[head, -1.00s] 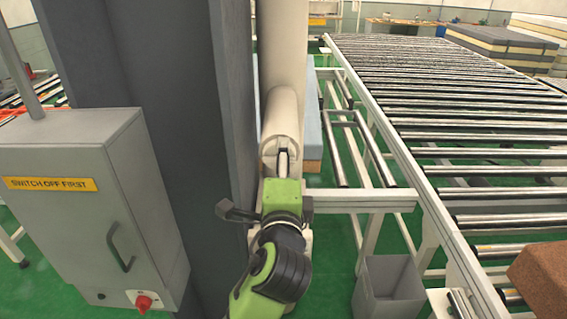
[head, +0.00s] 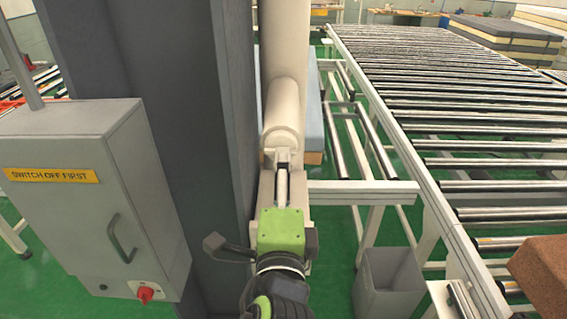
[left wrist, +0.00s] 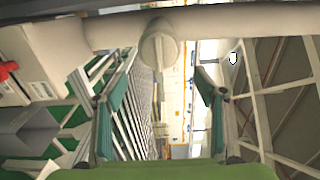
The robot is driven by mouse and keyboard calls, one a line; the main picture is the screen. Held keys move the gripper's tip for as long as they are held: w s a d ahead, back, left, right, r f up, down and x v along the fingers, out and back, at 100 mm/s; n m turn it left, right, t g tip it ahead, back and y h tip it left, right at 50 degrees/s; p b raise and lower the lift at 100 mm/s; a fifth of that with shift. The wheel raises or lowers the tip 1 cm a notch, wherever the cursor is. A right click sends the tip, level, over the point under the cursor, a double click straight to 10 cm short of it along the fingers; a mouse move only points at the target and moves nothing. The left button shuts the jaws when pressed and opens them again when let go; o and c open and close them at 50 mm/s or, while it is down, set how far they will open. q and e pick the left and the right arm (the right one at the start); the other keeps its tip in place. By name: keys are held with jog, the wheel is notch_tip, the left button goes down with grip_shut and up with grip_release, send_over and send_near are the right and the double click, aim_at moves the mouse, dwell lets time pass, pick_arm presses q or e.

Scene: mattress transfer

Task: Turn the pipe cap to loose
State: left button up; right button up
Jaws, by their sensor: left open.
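The pipe cap (head: 283,139) is the pale round end of a short pipe branch off the tall cream pipe (head: 283,30). In the left wrist view the cap (left wrist: 158,45) shows as a round disc with a narrow bar at it, above and between the fingers. My left gripper (head: 284,165) is in front of the cap, its green body below it in the head view. In the left wrist view my left gripper (left wrist: 160,88) has its fingers wide apart with nothing held between them. Whether a fingertip touches the cap cannot be told. My right gripper is not in view.
A dark grey column (head: 190,120) stands close left of the pipe. A grey switch box (head: 85,190) with a red knob is further left. A roller conveyor (head: 450,130) fills the right, with a grey bin (head: 388,283) below its near end.

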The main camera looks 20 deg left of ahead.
pick_arm(q)
jog(key=v, duration=0.2)
jog(key=shift+s+d, duration=0.1)
jog(key=shift+s, duration=0.3)
